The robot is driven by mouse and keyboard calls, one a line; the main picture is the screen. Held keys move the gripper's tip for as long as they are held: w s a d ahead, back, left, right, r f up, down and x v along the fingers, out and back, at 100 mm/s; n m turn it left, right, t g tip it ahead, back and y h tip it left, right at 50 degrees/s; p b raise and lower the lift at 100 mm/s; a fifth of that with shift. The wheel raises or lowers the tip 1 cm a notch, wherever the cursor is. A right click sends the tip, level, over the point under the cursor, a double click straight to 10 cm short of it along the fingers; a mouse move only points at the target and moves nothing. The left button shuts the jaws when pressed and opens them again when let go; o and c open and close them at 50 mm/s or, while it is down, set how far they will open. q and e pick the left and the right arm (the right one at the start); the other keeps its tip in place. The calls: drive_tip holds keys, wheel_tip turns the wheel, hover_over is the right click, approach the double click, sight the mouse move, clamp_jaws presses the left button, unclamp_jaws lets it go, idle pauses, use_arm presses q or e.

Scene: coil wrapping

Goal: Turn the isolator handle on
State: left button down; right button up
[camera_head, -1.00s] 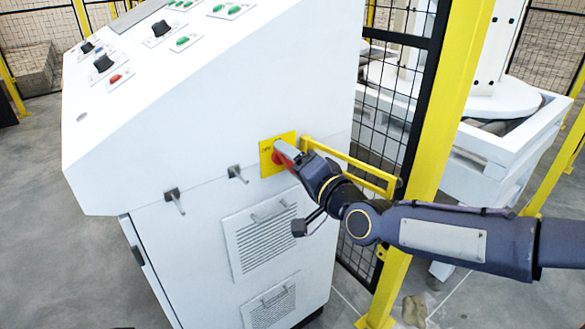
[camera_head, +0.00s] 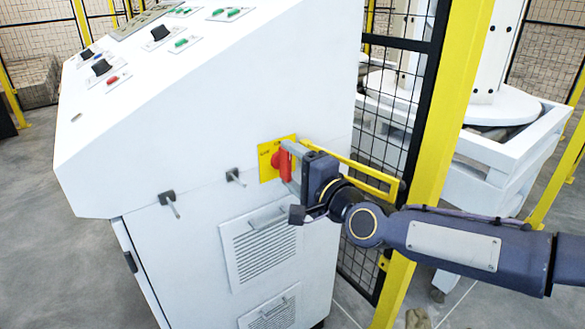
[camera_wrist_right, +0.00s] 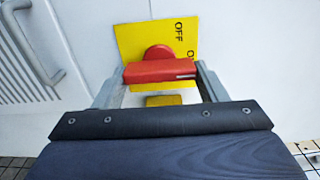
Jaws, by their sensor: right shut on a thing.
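The isolator handle (camera_head: 286,162) is a red bar on a round red hub, set on a yellow plate (camera_head: 265,170) on the cabinet's side. In the head view the bar looks nearly upright. In the right wrist view the red bar (camera_wrist_right: 160,71) lies across the picture, with a pale mark near its right end. The yellow plate (camera_wrist_right: 130,40) shows OFF and part of a second label, partly hidden by the bar and a finger. My right gripper (camera_head: 291,166) is shut on the handle, one finger at each end in the wrist view. My left gripper is not in view.
The white cabinet (camera_head: 210,130) has buttons and switches on its sloped top, two small latches and vents (camera_head: 262,243). A yellow fence post (camera_head: 440,130), black mesh and a yellow bar (camera_head: 365,174) stand close beside my right arm. Open floor lies to the left.

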drive_tip(key=shift+f, duration=0.1)
drive_tip(key=o, duration=0.7)
drive_tip(key=shift+d, duration=0.1)
drive_tip(key=p+v, duration=0.3)
drive_tip(key=v, duration=0.4)
drive_tip(key=shift+s+d, duration=0.2)
drive_tip(key=shift+s, duration=0.15)
